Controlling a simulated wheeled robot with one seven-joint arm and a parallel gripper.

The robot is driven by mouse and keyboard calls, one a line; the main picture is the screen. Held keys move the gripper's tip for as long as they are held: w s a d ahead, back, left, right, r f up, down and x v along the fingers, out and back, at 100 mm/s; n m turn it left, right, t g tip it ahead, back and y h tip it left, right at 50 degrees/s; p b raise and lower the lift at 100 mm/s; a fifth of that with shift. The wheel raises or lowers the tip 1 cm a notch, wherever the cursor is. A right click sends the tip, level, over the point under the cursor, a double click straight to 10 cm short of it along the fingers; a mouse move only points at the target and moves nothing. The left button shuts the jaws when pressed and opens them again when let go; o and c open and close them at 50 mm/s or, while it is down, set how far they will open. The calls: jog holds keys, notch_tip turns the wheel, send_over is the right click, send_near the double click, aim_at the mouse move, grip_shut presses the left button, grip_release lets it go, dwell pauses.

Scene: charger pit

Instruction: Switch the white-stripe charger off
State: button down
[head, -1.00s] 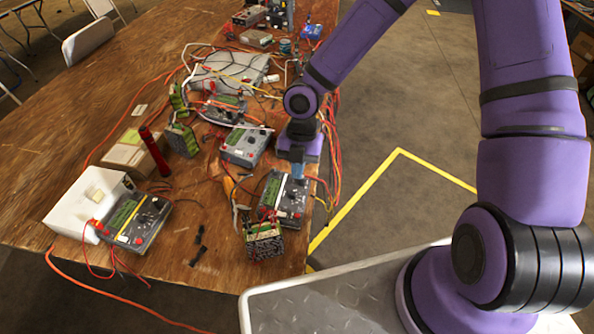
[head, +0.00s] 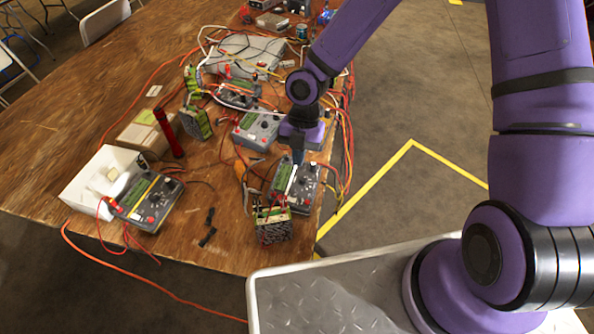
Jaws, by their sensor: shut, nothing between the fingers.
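The white-stripe charger (head: 305,191) is a dark grey box with a green display and a pale stripe, near the right edge of the wooden table. The gripper partly covers the charger's far edge. The state of its switch is too small to make out.
A yellow-stripe charger (head: 152,208) lies at left beside a white box (head: 83,190). Another grey charger (head: 257,131) sits just behind the gripper. A battery pack (head: 273,226) stands in front. Orange cables (head: 345,150) hang along the right edge.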

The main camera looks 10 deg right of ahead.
aim_at(294, 201)
jog(key=x, duration=0.8)
jog(key=w+x, duration=0.1)
jog(key=x, duration=0.3)
jog(key=shift+d, duration=0.15)
jog(key=shift+f, duration=0.5)
